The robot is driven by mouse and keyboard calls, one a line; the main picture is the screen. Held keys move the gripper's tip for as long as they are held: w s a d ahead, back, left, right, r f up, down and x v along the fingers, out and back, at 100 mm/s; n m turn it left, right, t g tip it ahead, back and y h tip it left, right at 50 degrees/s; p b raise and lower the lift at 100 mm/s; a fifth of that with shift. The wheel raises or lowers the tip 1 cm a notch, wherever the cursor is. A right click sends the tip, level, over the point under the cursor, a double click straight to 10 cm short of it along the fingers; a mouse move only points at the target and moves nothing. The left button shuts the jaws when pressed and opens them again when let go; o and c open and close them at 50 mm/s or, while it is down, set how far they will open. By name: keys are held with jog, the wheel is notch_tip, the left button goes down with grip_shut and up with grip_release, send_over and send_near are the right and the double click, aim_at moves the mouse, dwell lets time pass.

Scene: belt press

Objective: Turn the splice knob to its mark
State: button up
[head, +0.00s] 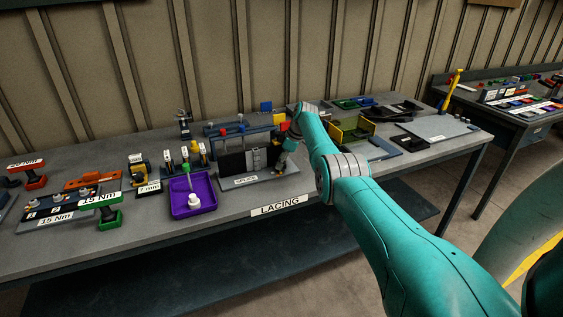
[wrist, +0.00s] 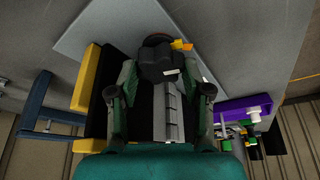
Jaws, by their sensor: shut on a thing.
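The splice knob (wrist: 158,58) is black and lobed, and shows at the top centre of the wrist view. An orange pointer (wrist: 182,44) sticks out at its right edge. My gripper (wrist: 160,72) is shut on the knob, one finger on each side. In the head view my gripper (head: 287,144) is at the right end of the splice fixture (head: 233,160), and the knob is hidden there behind it. A small white patch (wrist: 169,72) shows by the knob; I cannot tell whether it is the mark.
A purple tray (head: 180,208) with a white and green piece stands left of the fixture. A yellow bin (head: 352,131) stands to its right, behind my arm. The bench (head: 130,232) has several tools at the left. Bare bench shows along the front edge.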

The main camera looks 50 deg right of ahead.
dwell(0.3)
jog(key=o, duration=1.2)
jog(key=shift+c, duration=0.2)
jog(key=shift+r, duration=0.15)
jog(key=v, duration=0.7)
jog(key=shift+s+r, duration=0.25)
jog(key=shift+d, duration=0.1)
